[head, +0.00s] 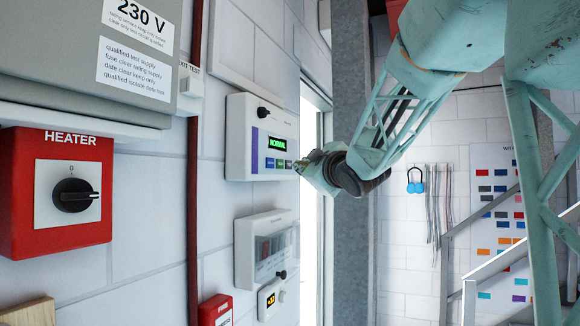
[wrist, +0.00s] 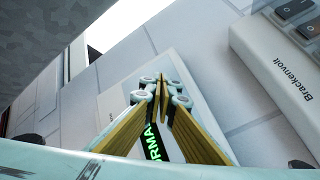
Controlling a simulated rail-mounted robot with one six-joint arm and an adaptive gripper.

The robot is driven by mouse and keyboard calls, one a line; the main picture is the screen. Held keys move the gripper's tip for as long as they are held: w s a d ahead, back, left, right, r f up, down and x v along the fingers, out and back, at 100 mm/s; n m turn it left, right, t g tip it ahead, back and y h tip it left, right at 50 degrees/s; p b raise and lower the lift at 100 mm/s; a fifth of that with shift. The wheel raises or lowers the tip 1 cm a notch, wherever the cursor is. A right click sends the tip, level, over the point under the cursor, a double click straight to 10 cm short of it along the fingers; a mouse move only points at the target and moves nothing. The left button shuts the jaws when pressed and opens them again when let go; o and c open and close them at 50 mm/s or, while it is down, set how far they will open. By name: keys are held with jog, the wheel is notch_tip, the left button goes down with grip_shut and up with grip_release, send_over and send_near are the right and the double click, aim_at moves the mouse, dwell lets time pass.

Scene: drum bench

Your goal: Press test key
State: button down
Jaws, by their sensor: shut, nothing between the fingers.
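A white wall panel (head: 262,115) hangs at the centre of the head view. Its lit green display (head: 277,144) reads NORMAL, with a row of small keys (head: 279,163) below it. The key labels are too small to read, so I cannot tell which is the test key. My gripper (head: 302,165) is shut and empty, at the right end of the key row. I cannot tell whether it touches the panel. In the wrist view my gripper's fingertips (wrist: 160,84) meet over the panel face (wrist: 118,98). The display (wrist: 154,140) shows partly between the fingers; the keys are hidden there.
A second panel (head: 243,250) with a clear window is below. A red heater switch box (head: 95,220) and a grey 230 V cabinet (head: 60,50) are at left. A dark red vertical pipe (head: 193,150) runs between. A black knob (head: 262,112) sticks out above the display.

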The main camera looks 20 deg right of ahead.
jog(key=shift+w+a+b, duration=0.4)
jog(key=shift+w+b, duration=0.1)
jog(key=shift+b, duration=0.1)
dwell(1.1)
jog(key=shift+s+d, duration=0.1)
jog(key=shift+s, duration=0.05)
jog(key=shift+s+d, duration=0.3)
jog(key=shift+s, duration=0.05)
jog(key=shift+s+d, duration=0.1)
dwell(0.5)
jog(key=shift+s+d+p, duration=0.7)
jog(key=shift+s+d, duration=1.2)
jog(key=shift+s, duration=0.2)
